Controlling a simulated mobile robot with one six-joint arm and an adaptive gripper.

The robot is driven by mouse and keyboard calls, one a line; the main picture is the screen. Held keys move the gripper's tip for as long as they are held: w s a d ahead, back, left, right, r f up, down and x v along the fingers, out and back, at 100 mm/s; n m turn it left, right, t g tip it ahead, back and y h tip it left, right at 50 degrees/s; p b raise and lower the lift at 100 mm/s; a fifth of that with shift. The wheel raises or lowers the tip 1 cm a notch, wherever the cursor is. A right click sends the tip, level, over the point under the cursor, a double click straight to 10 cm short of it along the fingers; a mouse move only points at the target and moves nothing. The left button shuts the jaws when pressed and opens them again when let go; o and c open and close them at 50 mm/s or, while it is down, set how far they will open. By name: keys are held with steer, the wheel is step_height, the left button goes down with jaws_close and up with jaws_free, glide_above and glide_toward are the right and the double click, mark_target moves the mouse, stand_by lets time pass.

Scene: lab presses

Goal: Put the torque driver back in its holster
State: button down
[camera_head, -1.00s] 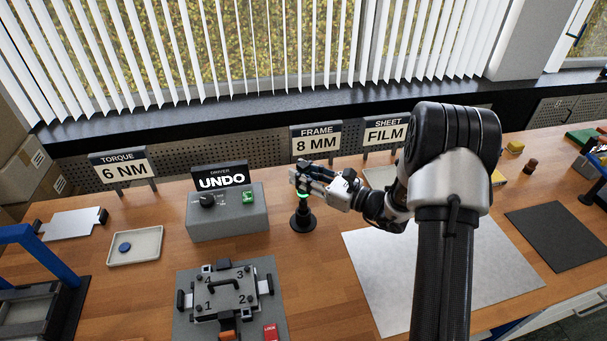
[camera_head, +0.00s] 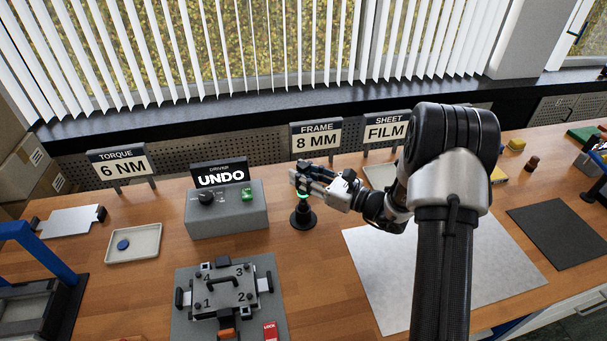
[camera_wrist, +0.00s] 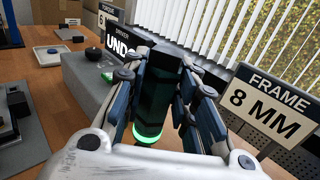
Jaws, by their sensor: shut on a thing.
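The torque driver (camera_wrist: 153,88) is a dark upright cylinder with a glowing green ring near its lower end in the wrist view. My gripper (camera_head: 301,177) is shut on it, with a finger on either side of its body. In the head view, the driver's green ring shows just under the fingers, directly above the black round-based holster (camera_head: 303,219). The fingers hide most of the driver there. I cannot tell how deep the driver sits in the holster.
A grey driver box (camera_head: 228,214) with an UNDO display, knob and green button stands close to the left. The FRAME 8 MM sign (camera_head: 316,140) stands behind. A clamping fixture (camera_head: 224,290) lies in front, and a pale sheet (camera_head: 430,268) to the right.

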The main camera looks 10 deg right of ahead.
steer(key=shift+f+b, duration=1.7)
steer(key=shift+f, duration=0.5)
steer(key=c, duration=1.2)
jaws_free()
steer(key=v, duration=1.2)
